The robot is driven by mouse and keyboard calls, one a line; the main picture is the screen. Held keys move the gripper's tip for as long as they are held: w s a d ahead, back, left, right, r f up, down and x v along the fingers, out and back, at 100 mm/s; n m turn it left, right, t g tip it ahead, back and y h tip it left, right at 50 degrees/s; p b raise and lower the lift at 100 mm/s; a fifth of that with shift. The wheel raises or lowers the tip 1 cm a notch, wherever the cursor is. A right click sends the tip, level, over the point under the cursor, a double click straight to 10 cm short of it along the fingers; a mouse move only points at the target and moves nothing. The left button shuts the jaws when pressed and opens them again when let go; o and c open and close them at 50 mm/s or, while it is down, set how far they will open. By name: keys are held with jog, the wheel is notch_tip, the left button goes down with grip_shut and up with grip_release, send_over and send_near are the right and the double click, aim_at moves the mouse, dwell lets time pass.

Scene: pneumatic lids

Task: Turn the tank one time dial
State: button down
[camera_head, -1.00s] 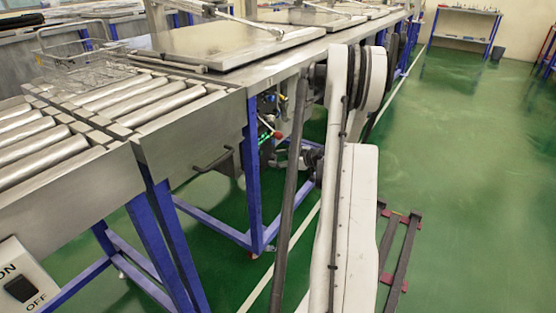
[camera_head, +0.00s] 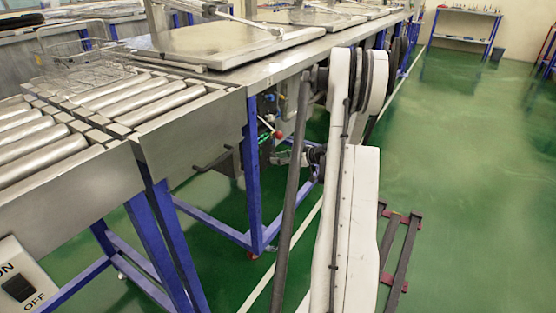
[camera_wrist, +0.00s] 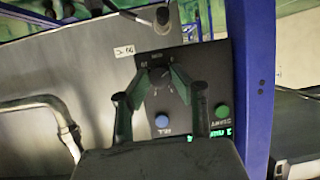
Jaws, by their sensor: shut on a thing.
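In the wrist view, a black control panel (camera_wrist: 190,90) is fixed on the grey metal face. Its round dark dial (camera_wrist: 158,73) has small white marks around it. My gripper (camera_wrist: 159,80) has one finger on each side of the dial and is shut on it. A blue button (camera_wrist: 161,120) lies below the dial, between the fingers, and a green button (camera_wrist: 222,111) lies to the right. Green lit text (camera_wrist: 215,134) shows at the panel's lower edge, partly hidden by my gripper. In the head view the dial cannot be made out.
A bent metal pipe handle (camera_wrist: 40,103) is at the left in the wrist view, and a blue post (camera_wrist: 254,80) stands close on the right. The head view shows the roller conveyor (camera_head: 160,140), a wire basket (camera_head: 80,62) and flat tank lids (camera_head: 215,42). Green floor on the right is mostly clear.

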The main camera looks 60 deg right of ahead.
jog(key=shift+f+m+t+y+b, duration=0.15)
jog(key=shift+m+t+y, duration=0.8)
jog(key=shift+m, duration=3.6)
jog(key=shift+f+m+t+y+b, duration=0.15)
jog(key=shift+m+t, duration=1.55)
jog(key=shift+m, duration=2.9)
jog(key=shift+f+m+t+y, duration=0.25)
jog(key=shift+m+t+y, duration=0.75)
jog(key=shift+m, duration=3.55)
jog(key=shift+t+h, duration=0.35)
jog(key=shift+h, duration=0.05)
jog(key=c, duration=1.5)
grip_release()
